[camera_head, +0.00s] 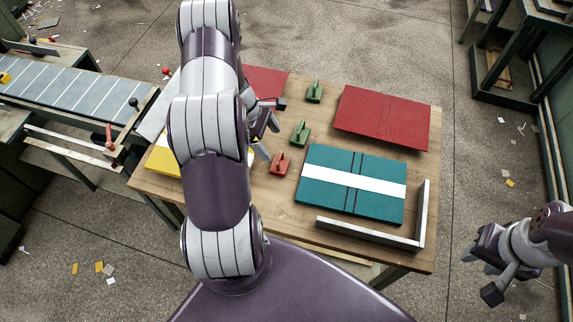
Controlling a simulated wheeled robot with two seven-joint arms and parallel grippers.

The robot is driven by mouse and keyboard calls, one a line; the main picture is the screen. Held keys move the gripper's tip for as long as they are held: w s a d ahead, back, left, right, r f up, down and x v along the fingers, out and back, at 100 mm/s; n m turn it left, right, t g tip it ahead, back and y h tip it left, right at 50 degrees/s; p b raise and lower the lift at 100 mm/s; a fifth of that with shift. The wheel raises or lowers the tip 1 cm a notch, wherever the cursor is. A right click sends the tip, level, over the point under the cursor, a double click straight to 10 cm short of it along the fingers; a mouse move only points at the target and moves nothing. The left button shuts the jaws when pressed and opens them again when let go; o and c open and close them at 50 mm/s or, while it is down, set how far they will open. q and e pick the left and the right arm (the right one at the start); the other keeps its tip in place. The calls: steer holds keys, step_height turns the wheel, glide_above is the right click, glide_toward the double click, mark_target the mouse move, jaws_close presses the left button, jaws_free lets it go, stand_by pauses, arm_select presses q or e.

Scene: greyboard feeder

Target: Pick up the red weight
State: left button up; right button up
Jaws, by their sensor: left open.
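The red weight (279,163) is a small block with an upright handle, standing on the wooden table (279,193) left of the teal board stack. My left gripper (268,138) is open and empty, above and to the upper left of the red weight, apart from it in the picture. My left arm hides part of the table's left side. My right gripper (472,258) hangs beyond the table's right edge, away from the weight. Whether its jaws are open is not clear.
Two green weights (300,133) (314,92) stand in a row behind the red one. A teal board stack (378,205) with a white band, a red board (381,118) and an L-shaped fence (366,234) lie to the right. A conveyor (70,90) stands at left.

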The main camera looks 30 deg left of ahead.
mark_target(282, 165)
arm_select(q)
steer(key=x, duration=0.4)
steer(key=shift+s+a+f+p, duration=0.1)
steer(key=shift+s+a+p, duration=0.1)
steer(key=shift+a+p, duration=0.15)
steer(key=shift+w+d+f, duration=0.2)
steer(key=shift+d+f, duration=0.2)
steer(key=shift+f, duration=0.1)
steer(key=shift+w+d+f, duration=0.15)
steer(key=shift+d+f, duration=0.2)
steer(key=shift+f, duration=0.1)
steer(key=p+x, duration=0.1)
steer(key=x, duration=0.1)
steer(key=p+x, duration=0.1)
steer(key=x, duration=0.1)
steer(key=shift+s+a+f, duration=0.1)
steer(key=shift+s+f, duration=0.05)
steer(key=shift+s, duration=0.1)
steer(key=shift+w+f, duration=0.1)
steer(key=shift+f, duration=0.35)
arm_select(e)
step_height(282, 165, up, 3)
steer(key=shift+a+r, duration=0.1)
steer(key=shift+a, duration=0.05)
arm_select(q)
steer(key=c, duration=0.3)
steer(key=shift+r, duration=0.1)
steer(key=c, duration=1.3)
steer(key=shift+r, duration=0.1)
